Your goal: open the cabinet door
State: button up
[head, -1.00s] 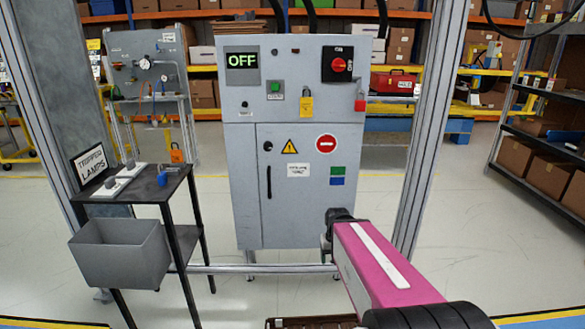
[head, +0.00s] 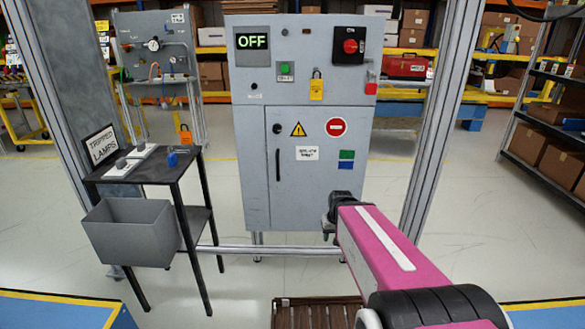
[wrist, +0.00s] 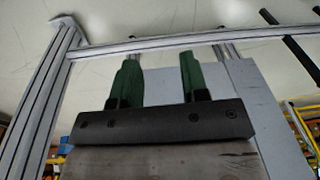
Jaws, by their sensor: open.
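The grey control cabinet (head: 305,88) stands ahead in the head view, with an OFF display, a red knob and a green button on its upper part. Its door (head: 320,180) looks closed, with a dark vertical handle (head: 278,165) on the left side. My gripper (head: 331,228) is in front of the door's lower right, apart from the handle; its fingers are hard to see there. In the wrist view my gripper (wrist: 157,80) shows two green fingers spread apart with nothing between them. The cabinet's grey surface (wrist: 255,95) lies beyond them.
A metal frame has a right post (head: 435,120) and a low crossbar (head: 225,249). A black side table (head: 150,165) with a grey bin (head: 128,232) stands left of the cabinet. A brown slatted item (head: 315,312) lies at the bottom.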

jog(key=w+a+r+n+t+y, duration=0.2)
jog(key=w+a+t, duration=0.3)
jog(key=w+a, duration=0.4)
jog(key=m+t+h, duration=0.5)
jog(key=t+h, duration=0.2)
jog(key=t, duration=0.4)
send_near(277, 164)
jog(key=shift+w+d, duration=0.1)
jog(key=shift+w, duration=0.05)
jog(key=x, duration=1)
jog(key=shift+w+r, duration=0.1)
jog(key=shift+w, duration=0.2)
jog(key=shift+c, duration=0.3)
jog(key=shift+s+d, duration=0.1)
grip_shut()
